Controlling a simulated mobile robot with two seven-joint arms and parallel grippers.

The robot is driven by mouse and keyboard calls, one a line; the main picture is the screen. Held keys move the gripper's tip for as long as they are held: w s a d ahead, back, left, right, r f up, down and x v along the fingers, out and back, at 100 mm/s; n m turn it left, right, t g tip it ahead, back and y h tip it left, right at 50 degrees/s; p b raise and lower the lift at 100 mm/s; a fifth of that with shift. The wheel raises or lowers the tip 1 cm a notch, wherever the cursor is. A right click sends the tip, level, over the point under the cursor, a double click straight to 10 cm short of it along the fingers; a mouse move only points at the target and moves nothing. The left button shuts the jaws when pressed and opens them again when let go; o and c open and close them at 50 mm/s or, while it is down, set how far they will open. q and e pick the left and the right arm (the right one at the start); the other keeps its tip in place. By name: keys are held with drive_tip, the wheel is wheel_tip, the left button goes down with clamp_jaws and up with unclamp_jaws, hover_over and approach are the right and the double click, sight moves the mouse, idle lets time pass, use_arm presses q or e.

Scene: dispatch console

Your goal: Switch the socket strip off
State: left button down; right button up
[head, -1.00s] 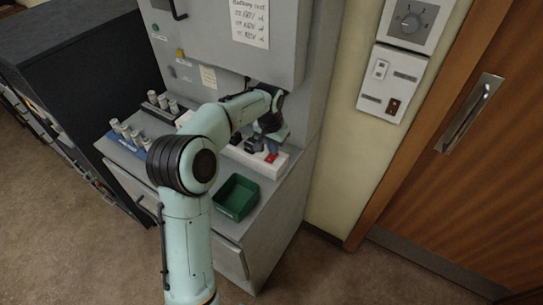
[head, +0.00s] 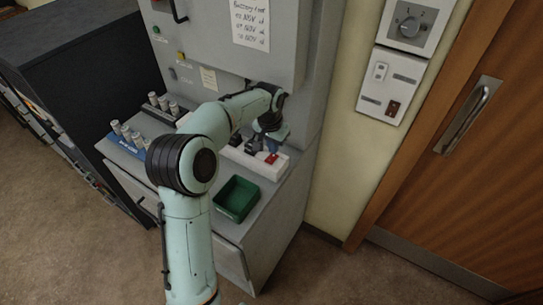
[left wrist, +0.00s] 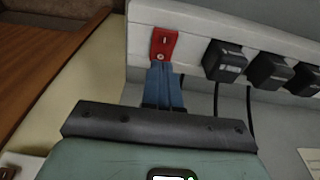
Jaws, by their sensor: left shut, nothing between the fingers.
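The white socket strip (head: 283,166) lies on the console's ledge; it also runs along the top of the left wrist view (left wrist: 190,18). Its red switch (head: 271,158) is at the right end in the head view and shows clearly in the left wrist view (left wrist: 164,42), with a round mark near the fingers. My left gripper (left wrist: 162,68) is shut and empty, its blue fingertips at the switch's near edge. I cannot tell whether they touch it. In the head view the left gripper (head: 276,142) is just above the strip. My right gripper is not in view.
Several black plugs (left wrist: 224,61) sit in the strip beside the switch, with cables hanging down. A green bin (head: 236,198) stands on the ledge in front. Several pale cylinders (head: 126,133) stand at the left. A wall panel (head: 392,85) and wooden door (head: 450,190) are at the right.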

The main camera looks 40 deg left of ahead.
sight(273, 156)
use_arm(q)
wheel_tip(273, 156, up, 3)
drive_tip(key=shift+w+r+p, duration=0.1)
drive_tip(key=shift+p, duration=0.35)
drive_tip(key=shift+r, duration=0.95)
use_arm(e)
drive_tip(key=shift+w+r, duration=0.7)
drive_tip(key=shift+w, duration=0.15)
use_arm(q)
drive_tip(key=shift+f, duration=0.1)
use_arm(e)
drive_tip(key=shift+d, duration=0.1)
